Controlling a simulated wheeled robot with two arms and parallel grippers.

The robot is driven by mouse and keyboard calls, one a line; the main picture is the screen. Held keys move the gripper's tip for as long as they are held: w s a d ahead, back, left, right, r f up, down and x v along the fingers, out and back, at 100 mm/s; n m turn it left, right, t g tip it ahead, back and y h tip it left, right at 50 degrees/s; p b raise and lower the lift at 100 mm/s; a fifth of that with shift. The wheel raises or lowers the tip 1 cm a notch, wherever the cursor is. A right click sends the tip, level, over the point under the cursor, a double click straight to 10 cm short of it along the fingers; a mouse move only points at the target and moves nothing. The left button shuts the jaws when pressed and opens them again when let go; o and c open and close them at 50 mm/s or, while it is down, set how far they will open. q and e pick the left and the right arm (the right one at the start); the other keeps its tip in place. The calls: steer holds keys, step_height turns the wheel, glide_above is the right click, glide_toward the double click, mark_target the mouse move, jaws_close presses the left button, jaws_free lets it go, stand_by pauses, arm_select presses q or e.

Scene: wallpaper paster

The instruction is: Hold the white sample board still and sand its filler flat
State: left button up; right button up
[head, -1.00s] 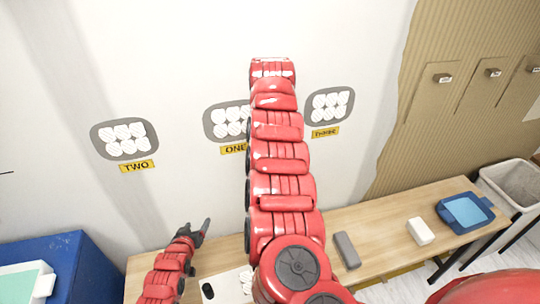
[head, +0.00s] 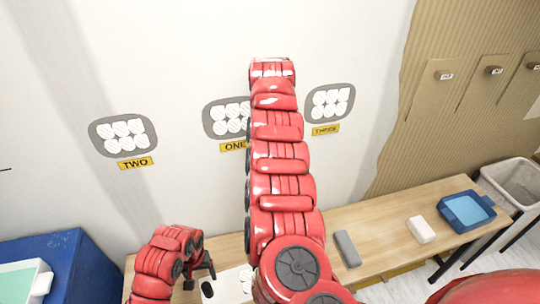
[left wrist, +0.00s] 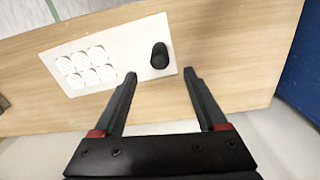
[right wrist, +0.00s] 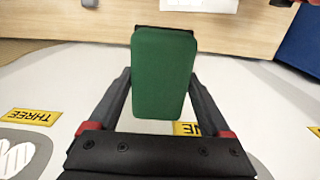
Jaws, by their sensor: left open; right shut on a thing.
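The white sample board (left wrist: 118,60) lies on the table, with several round white filler patches (left wrist: 87,66) on one half and a black knob (left wrist: 159,55) on the other. In the head view my right arm hides part of the board (head: 226,288). My left gripper (left wrist: 160,74) is open, its fingertips either side of the knob's near side in the picture; I cannot tell how far above the board. It shows dark in the head view (head: 200,272). My right gripper (right wrist: 160,80) is shut on a green block (right wrist: 163,70). My raised arm hides it in the head view.
A grey block (head: 347,249), a white block (head: 420,230) and a blue tray (head: 442,207) stand on the wooden table (head: 385,236) to the right. A blue cabinet (head: 75,262) is at left. The wall carries patches with yellow labels ONE, TWO and THREE.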

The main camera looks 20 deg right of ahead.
arm_select(q)
step_height(320, 180, down, 11)
steer(key=b, duration=0.8)
steer(key=shift+b, duration=0.4)
jaws_close()
jaws_free()
